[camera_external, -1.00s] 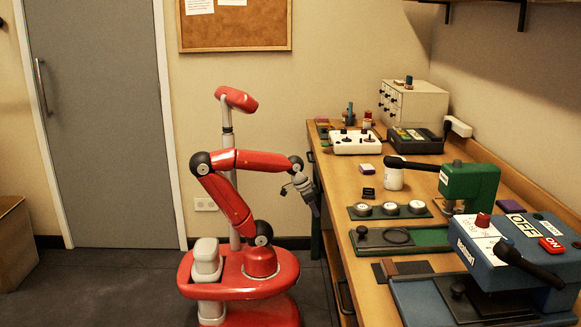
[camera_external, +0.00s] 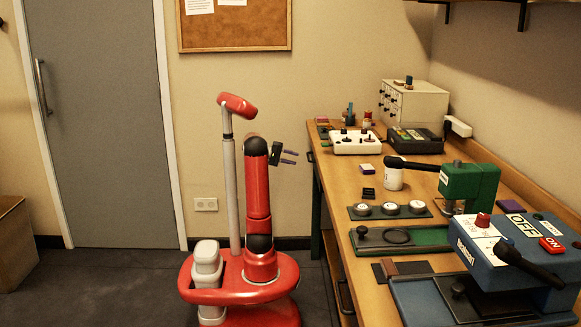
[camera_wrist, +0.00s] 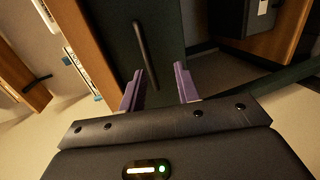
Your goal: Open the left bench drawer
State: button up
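The left bench drawer is at the far end of the bench front in the external view, where its dark handle (camera_external: 311,157) shows small under the worktop edge. In the wrist view a dark green front (camera_wrist: 112,40) carries a long black bar handle (camera_wrist: 145,48), just beyond my fingers. The drawer looks shut. My gripper (camera_external: 291,157) is held level, pointing right at the bench, a little left of that handle and apart from it. In the wrist view its two purple fingers (camera_wrist: 160,82) are spread with nothing between them.
The wooden bench top (camera_external: 350,205) overhangs the front. A second handle (camera_external: 345,297) sits on the nearer drawer. A white control box (camera_external: 355,142), green press (camera_external: 468,183) and blue machine (camera_external: 520,250) stand on top. The floor between my base and bench is clear.

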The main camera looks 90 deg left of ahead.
jog(key=w, duration=0.6)
jog(key=shift+w+a+r+t+y+p, duration=0.15)
jog(key=shift+w+a+t+y+p, duration=0.15)
jog(key=shift+a, duration=0.15)
grip_shut()
